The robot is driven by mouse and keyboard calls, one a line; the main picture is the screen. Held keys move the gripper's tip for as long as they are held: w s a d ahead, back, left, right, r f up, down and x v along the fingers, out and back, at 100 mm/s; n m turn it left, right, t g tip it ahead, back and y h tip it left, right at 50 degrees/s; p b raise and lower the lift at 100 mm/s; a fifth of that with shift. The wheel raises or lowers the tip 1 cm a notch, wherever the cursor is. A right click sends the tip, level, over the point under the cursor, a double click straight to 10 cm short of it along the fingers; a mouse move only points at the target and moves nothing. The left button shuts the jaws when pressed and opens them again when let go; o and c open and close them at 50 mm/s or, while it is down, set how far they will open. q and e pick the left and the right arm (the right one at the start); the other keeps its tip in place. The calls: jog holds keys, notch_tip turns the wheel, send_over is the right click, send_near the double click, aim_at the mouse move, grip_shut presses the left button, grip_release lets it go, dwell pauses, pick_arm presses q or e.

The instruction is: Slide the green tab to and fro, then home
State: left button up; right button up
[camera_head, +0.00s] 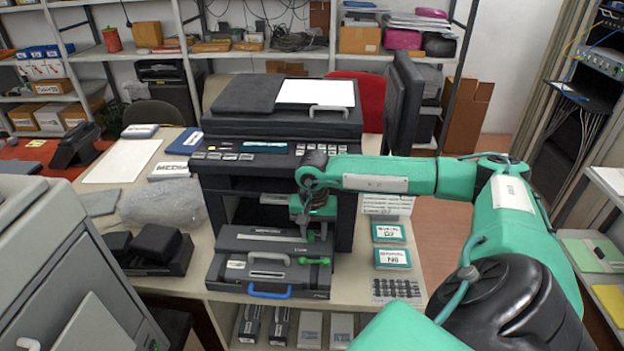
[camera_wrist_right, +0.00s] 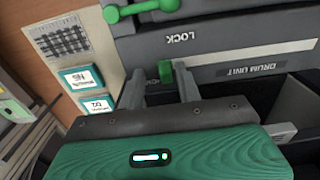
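The green tab (camera_wrist_right: 165,72) stands up from the grey drum unit (camera_wrist_right: 245,62) in the right wrist view, beside the word LOCK. In the head view the tab (camera_head: 311,237) shows just below my right gripper (camera_head: 309,226), at the right end of the pulled-out unit (camera_head: 262,243). In the wrist view the two fingers of my right gripper (camera_wrist_right: 160,80) are apart, one on each side of the tab. A gap shows on the left; whether the right finger touches it I cannot tell. My left gripper is in neither view.
A green lever (camera_head: 315,261) lies on the drawer front, near the blue handle (camera_head: 269,292). The black printer (camera_head: 285,121) rises close behind my gripper. Cards (camera_head: 393,257) lie on the table to the right. A black tray (camera_head: 150,250) stands left.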

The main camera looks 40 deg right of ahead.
aim_at(314, 239)
jog(key=shift+w+r, duration=0.1)
jog(key=shift+r, duration=0.3)
notch_tip(314, 239, up, 13)
jog(key=b, duration=0.2)
jog(key=shift+b, duration=0.35)
dwell(0.5)
